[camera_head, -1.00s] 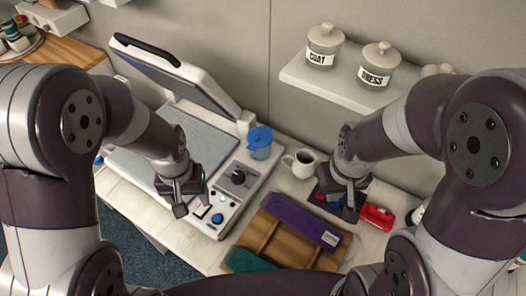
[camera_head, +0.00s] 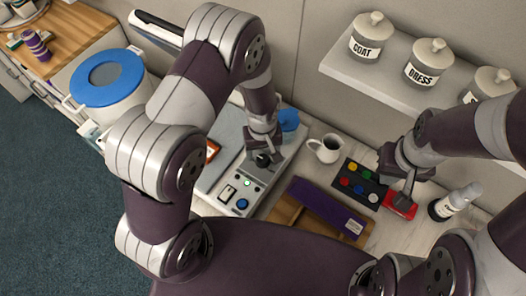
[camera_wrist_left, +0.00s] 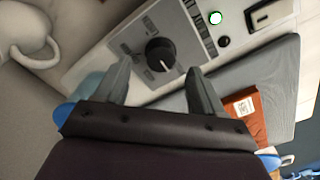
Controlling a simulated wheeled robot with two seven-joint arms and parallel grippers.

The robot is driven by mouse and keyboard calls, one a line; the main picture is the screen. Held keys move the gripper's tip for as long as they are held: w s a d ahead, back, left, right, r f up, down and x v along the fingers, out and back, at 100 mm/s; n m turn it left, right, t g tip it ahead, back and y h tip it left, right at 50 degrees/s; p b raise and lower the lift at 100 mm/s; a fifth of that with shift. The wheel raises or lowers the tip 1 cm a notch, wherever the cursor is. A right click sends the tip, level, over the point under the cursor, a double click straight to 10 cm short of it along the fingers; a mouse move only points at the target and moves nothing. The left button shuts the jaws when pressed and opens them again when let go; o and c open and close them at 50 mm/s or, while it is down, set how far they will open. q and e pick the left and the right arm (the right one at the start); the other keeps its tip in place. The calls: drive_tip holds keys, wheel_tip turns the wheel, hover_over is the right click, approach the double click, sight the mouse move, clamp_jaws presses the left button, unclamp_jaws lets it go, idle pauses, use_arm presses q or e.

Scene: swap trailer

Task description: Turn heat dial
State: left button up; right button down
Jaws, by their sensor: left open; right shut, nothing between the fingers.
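The heat dial (camera_wrist_left: 160,54) is a black round knob with a white pointer line, on the light control panel (camera_wrist_left: 110,50) of the press. In the left wrist view it lies just beyond and between the fingertips of my left gripper (camera_wrist_left: 160,76), which is open. In the head view my left gripper (camera_head: 262,155) is above the dial, largely covering it. The panel also has a lit green light (camera_wrist_left: 215,17), a rocker switch (camera_wrist_left: 269,14) and a blue button (camera_head: 242,203). My right gripper (camera_head: 405,188) is shut and empty near a red object (camera_head: 400,206).
A white mug (camera_head: 326,149) and a blue-lidded cup (camera_head: 288,119) stand behind the panel. A black tray of coloured pieces (camera_head: 345,176), a purple item (camera_head: 325,207) on a wooden organizer and a bottle (camera_head: 454,202) are to the right. A shelf (camera_head: 385,80) holds jars.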

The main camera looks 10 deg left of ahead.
sight(263, 158)
use_arm(q)
wheel_tip(263, 158, down, 2)
drive_tip(key=shift+f, duration=0.2)
drive_tip(key=shift+s+d+f, duration=0.1)
drive_tip(key=shift+s+f, duration=0.1)
drive_tip(key=shift+f, duration=0.1)
drive_tip(key=shift+w, duration=0.1)
drive_tip(key=c, duration=1)
drive_tip(key=shift+c, duration=0.2)
